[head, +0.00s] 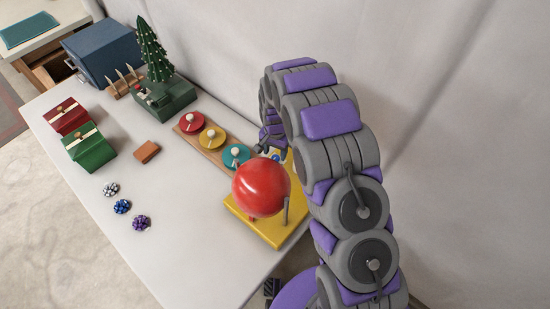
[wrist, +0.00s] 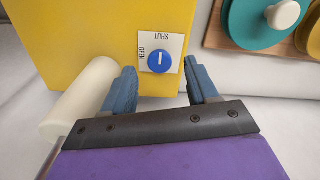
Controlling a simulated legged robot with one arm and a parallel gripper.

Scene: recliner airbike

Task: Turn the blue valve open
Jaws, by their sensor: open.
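The blue valve (wrist: 162,61) is a small round knob on a white plate (wrist: 174,44) on the yellow block (wrist: 85,45). The plate reads SHUT at the top and OPEN at the left in the wrist view. A short white mark on the knob runs roughly up and down, in line with SHUT. My gripper (wrist: 159,68) is open and empty, its two blue fingers either side of the knob in the picture. I cannot tell whether they touch it. In the head view the valve (head: 275,156) shows small behind the red ball, and the gripper is mostly hidden.
The red ball (head: 261,187) stands over the yellow block, close to my arm. Teal (head: 235,156), yellow (head: 212,138) and red (head: 193,122) knobbed discs lie on a wooden board. A white cylinder (wrist: 78,100) lies left of my gripper. The table's front left is mostly clear.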

